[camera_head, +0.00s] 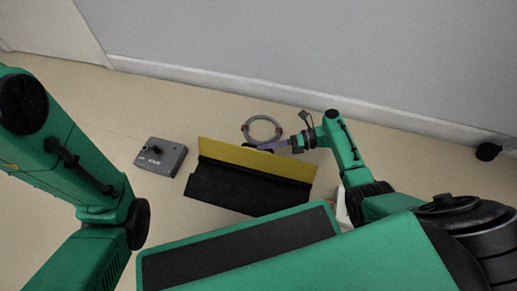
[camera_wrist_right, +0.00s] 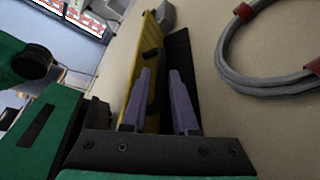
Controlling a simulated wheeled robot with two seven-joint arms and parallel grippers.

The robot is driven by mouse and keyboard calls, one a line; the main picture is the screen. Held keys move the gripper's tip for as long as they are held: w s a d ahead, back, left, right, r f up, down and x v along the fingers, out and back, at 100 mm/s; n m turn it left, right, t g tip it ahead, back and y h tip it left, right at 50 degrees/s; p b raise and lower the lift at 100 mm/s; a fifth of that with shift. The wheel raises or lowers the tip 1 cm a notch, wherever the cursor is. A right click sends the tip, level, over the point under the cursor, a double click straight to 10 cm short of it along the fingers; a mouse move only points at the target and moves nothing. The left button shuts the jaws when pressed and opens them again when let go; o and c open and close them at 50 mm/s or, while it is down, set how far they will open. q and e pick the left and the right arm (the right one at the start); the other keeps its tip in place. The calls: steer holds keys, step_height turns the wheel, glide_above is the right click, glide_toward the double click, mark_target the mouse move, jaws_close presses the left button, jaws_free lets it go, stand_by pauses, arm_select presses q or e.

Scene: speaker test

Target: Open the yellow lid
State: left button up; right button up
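The yellow lid (camera_head: 250,159) shows as a long yellow panel along the far side of a black box (camera_head: 240,190) on the floor. How far it is tilted is hard to tell. In the right wrist view the lid (camera_wrist_right: 138,98) is left of the fingers, with a dark part, possibly a handle, partly behind the left finger. My right gripper (camera_head: 267,146) is at the lid's far edge. Its purple fingers (camera_wrist_right: 161,72) stand apart, pointing along the lid; contact cannot be made out. My left arm is at the left; its gripper is out of view.
A grey box with a black knob (camera_head: 161,157) sits left of the black box. A coiled grey cable (camera_head: 262,118) with red bands lies just beyond the lid; it also shows in the right wrist view (camera_wrist_right: 232,62). A wall runs behind.

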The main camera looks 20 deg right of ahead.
steer(key=x, duration=0.2)
steer(key=shift+w+a+f+b, duration=0.1)
steer(key=shift+a+b, duration=0.2)
jaws_close()
stand_by(1.2)
